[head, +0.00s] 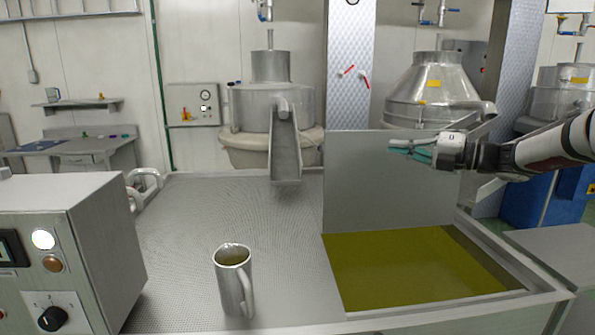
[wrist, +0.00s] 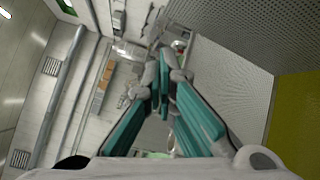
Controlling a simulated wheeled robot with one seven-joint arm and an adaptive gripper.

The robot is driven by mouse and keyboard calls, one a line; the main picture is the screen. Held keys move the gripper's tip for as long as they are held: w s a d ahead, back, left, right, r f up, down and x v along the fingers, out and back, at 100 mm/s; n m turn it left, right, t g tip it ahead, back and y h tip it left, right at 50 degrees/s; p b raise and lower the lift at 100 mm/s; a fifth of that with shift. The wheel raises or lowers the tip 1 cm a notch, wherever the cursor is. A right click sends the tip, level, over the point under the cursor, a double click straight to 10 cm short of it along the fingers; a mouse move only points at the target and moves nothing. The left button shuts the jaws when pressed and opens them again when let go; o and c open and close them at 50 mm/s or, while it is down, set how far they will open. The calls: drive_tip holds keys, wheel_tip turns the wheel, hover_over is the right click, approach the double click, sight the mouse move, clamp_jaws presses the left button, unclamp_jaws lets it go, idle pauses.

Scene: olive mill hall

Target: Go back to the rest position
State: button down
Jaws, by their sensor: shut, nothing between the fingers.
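My gripper (head: 408,149) is at the right in the head view, reaching in from the right edge and pointing left. It is held in the air in front of an upright metal panel, above the olive-oil basin. Its teal-padded fingers are shut with nothing between them. In the wrist view the fingers of my gripper (wrist: 160,95) come together near the middle of the picture.
A metal mug (head: 233,280) with liquid stands on the textured metal worktop (head: 185,222). The basin of yellow-green oil (head: 415,268) lies right of it. A control box (head: 95,230) stands at left. A steel chute (head: 285,150) and upright panel (head: 350,190) stand behind.

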drive_tip(key=s+a+f+n+g+h, duration=0.3)
drive_tip(key=s+a+n, duration=0.5)
drive_tip(key=s+n, duration=0.1)
drive_tip(key=s+a+f+n+g+h, duration=0.2)
drive_tip(key=s+a+n+g+h, duration=0.2)
drive_tip(key=s+a+n, duration=0.5)
drive_tip(key=s+d+f+n+h, duration=0.1)
drive_tip(key=s+d+n+h, duration=0.1)
drive_tip(key=s+n, duration=0.5)
drive_tip(key=s+d+f+n+t+h, duration=0.1)
drive_tip(key=s+d+f+n+h, duration=0.1)
drive_tip(key=s+n, duration=0.5)
drive_tip(key=s+d+f+n+h, duration=0.2)
drive_tip(key=s+d+n+h, duration=0.1)
drive_tip(key=s+n, duration=0.4)
drive_tip(key=s, duration=0.3)
drive_tip(key=shift+d, duration=0.3)
